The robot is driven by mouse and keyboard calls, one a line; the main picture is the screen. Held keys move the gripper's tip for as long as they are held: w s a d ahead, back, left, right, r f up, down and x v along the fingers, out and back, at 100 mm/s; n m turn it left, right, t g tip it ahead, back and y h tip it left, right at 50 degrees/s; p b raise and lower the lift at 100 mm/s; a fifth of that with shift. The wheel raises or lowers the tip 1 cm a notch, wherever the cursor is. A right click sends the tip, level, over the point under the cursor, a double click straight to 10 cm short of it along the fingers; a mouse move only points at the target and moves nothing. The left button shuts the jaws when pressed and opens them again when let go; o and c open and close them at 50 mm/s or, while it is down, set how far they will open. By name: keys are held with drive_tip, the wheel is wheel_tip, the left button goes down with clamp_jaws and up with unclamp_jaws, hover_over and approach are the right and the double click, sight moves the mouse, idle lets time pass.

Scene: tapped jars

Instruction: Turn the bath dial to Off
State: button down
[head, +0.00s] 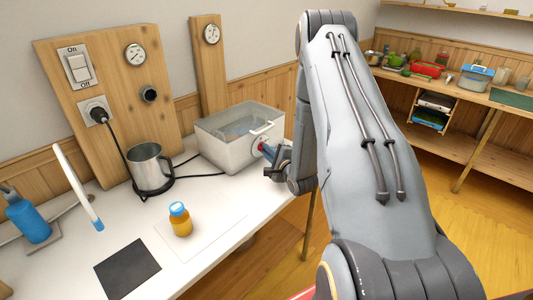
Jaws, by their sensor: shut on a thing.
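A steel mug (150,168) stands left of the bath, and a capped amber jar (180,220) stands in front on a pale sheet. A dark mat (127,268) lies near the front. A wooden panel (110,100) with switch, plug and gauge stands behind.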

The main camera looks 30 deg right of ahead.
drive_tip(key=shift+n+b, duration=0.3)
drive_tip(key=shift+n, duration=0.2)
drive_tip(key=c, duration=1.8)
unclamp_jaws()
drive_tip(key=shift+f, duration=0.1)
drive_tip(key=shift+c, duration=0.2)
drive_tip(key=s, duration=0.2)
drive_tip(key=s+b, duration=0.1)
drive_tip(key=s, duration=0.3)
drive_tip(key=shift+s+a+r, duration=0.1)
drive_tip(key=shift+s+r, duration=0.25)
drive_tip(key=shift+r, duration=0.05)
drive_tip(key=shift+s+r+b, duration=0.1)
drive_tip(key=shift+s+b, duration=0.2)
drive_tip(key=shift+s, duration=0.15)
drive_tip(key=shift+o, duration=0.5)
